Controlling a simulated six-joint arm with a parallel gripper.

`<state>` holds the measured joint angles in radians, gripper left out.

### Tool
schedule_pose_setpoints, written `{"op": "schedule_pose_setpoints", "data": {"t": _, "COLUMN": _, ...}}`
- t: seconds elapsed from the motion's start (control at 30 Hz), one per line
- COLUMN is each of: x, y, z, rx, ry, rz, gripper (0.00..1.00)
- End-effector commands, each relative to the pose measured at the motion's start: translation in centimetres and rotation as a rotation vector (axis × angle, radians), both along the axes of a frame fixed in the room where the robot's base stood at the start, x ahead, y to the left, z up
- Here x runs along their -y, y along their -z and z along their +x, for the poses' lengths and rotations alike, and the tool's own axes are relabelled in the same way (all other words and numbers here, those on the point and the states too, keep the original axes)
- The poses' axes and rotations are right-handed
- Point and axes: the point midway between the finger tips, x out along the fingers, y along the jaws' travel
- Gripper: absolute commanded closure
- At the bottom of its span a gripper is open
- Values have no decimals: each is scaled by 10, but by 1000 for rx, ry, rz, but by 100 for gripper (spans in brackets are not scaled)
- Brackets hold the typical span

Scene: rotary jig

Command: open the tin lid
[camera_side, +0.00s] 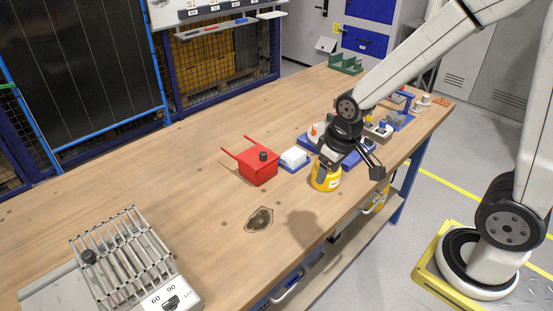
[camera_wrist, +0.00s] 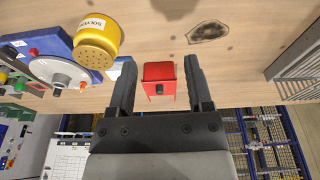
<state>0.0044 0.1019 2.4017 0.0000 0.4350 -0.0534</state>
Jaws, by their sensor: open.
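A red tin-like box (camera_side: 258,172) with a black knob (camera_side: 263,156) on top and two red bars reaching to the back left sits on the bench. Its lid looks shut. In the wrist view the red box (camera_wrist: 158,71) shows between my fingers, but lower down and apart from them. A yellow can (camera_side: 327,180) labelled SOLVENT stands to its right; its perforated top shows in the wrist view (camera_wrist: 95,52). My gripper (camera_side: 350,170) is open and empty, raised above the bench, and one finger covers part of the can in the side view.
A blue fixture (camera_wrist: 48,47) with a white disc stands close to the yellow can. A slatted metal rack (camera_side: 124,250) is at front left. The wooden bench (camera_side: 190,200) is clear left of the red box.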

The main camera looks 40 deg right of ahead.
Motion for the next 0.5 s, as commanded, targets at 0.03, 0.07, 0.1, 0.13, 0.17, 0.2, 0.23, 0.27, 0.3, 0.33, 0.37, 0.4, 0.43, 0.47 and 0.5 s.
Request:
{"op": "schedule_pose_setpoints", "data": {"t": 0.03, "x": 1, "y": -1, "z": 12, "rx": -8, "ry": -11, "rz": -3, "gripper": 35}}
{"op": "schedule_pose_setpoints", "data": {"t": 0.07, "x": 1, "y": -2, "z": 19, "rx": -12, "ry": -19, "rz": -5, "gripper": 35}}
{"op": "schedule_pose_setpoints", "data": {"t": 0.1, "x": 1, "y": -2, "z": 29, "rx": -21, "ry": -30, "rz": -6, "gripper": 35}}
{"op": "schedule_pose_setpoints", "data": {"t": 0.13, "x": 2, "y": -3, "z": 37, "rx": -24, "ry": -39, "rz": -8, "gripper": 35}}
{"op": "schedule_pose_setpoints", "data": {"t": 0.17, "x": 2, "y": -4, "z": 44, "rx": -31, "ry": -49, "rz": -10, "gripper": 35}}
{"op": "schedule_pose_setpoints", "data": {"t": 0.2, "x": 3, "y": -4, "z": 54, "rx": -38, "ry": -61, "rz": -12, "gripper": 35}}
{"op": "schedule_pose_setpoints", "data": {"t": 0.23, "x": 3, "y": -5, "z": 61, "rx": -43, "ry": -70, "rz": -13, "gripper": 35}}
{"op": "schedule_pose_setpoints", "data": {"t": 0.27, "x": 3, "y": -5, "z": 68, "rx": -48, "ry": -79, "rz": -16, "gripper": 35}}
{"op": "schedule_pose_setpoints", "data": {"t": 0.3, "x": 4, "y": -5, "z": 77, "rx": -56, "ry": -90, "rz": -17, "gripper": 35}}
{"op": "schedule_pose_setpoints", "data": {"t": 0.33, "x": 4, "y": -6, "z": 84, "rx": -61, "ry": -100, "rz": -19, "gripper": 35}}
{"op": "schedule_pose_setpoints", "data": {"t": 0.37, "x": 5, "y": -6, "z": 91, "rx": -66, "ry": -109, "rz": -20, "gripper": 35}}
{"op": "schedule_pose_setpoints", "data": {"t": 0.4, "x": 5, "y": -6, "z": 100, "rx": -74, "ry": -120, "rz": -21, "gripper": 35}}
{"op": "schedule_pose_setpoints", "data": {"t": 0.43, "x": 6, "y": -6, "z": 107, "rx": -78, "ry": -130, "rz": -23, "gripper": 35}}
{"op": "schedule_pose_setpoints", "data": {"t": 0.47, "x": 6, "y": -5, "z": 113, "rx": -85, "ry": -139, "rz": -24, "gripper": 35}}
{"op": "schedule_pose_setpoints", "data": {"t": 0.5, "x": 7, "y": -5, "z": 122, "rx": -92, "ry": -151, "rz": -25, "gripper": 35}}
